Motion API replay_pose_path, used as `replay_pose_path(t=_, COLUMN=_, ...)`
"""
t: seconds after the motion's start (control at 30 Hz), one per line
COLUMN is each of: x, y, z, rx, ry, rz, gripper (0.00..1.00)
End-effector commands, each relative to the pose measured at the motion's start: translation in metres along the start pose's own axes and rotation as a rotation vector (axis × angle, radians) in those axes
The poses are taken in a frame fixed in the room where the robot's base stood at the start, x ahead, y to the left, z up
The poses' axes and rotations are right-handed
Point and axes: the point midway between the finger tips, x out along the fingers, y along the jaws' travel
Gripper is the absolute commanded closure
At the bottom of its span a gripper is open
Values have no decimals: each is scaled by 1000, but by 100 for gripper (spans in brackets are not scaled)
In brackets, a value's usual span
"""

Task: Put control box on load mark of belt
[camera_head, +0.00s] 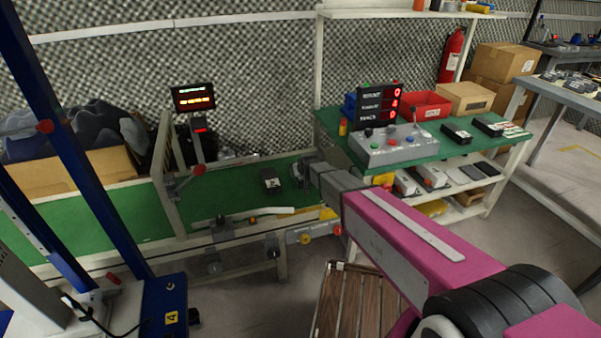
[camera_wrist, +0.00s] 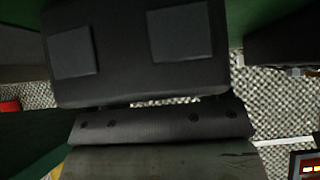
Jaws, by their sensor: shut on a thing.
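My gripper (camera_head: 308,171) is over the right part of the green belt (camera_head: 225,198), close to the side table. It is shut on a dark box, which I take as the control box (camera_wrist: 125,50); in the wrist view it fills the upper middle and shows two raised square pads. In the head view the held box is small and mostly hidden by my gripper. Another black box (camera_head: 270,181) with a pale label lies on the belt just left of my gripper. I cannot make out a load mark; a yellow strip (camera_head: 318,212) shows at the belt's near edge.
A green-topped table (camera_head: 430,160) stands to the right with a grey button console (camera_head: 394,146), a red bin (camera_head: 427,105) and black boxes (camera_head: 456,134). A post with a display (camera_head: 194,97) stands behind the belt. A wooden slatted stool (camera_head: 350,300) stands in front.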

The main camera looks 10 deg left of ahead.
Motion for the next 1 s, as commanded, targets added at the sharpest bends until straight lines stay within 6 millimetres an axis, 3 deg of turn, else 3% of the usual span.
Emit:
replay_pose_path(t=0.23, x=2, y=0, z=1, rx=0, ry=1, rz=0, gripper=69)
replay_pose_path(t=0.27, x=1, y=0, z=1, rx=0, ry=0, rz=0, gripper=20)
replay_pose_path(t=0.3, x=1, y=0, z=1, rx=0, ry=0, rz=0, gripper=7)
replay_pose_path(t=0.33, x=1, y=0, z=1, rx=0, ry=0, rz=0, gripper=4)
replay_pose_path(t=0.7, x=-1, y=0, z=-1, rx=0, ry=0, rz=0, gripper=4)
replay_pose_path(t=1.0, x=-38, y=0, z=0, rx=0, ry=1, rz=0, gripper=4)
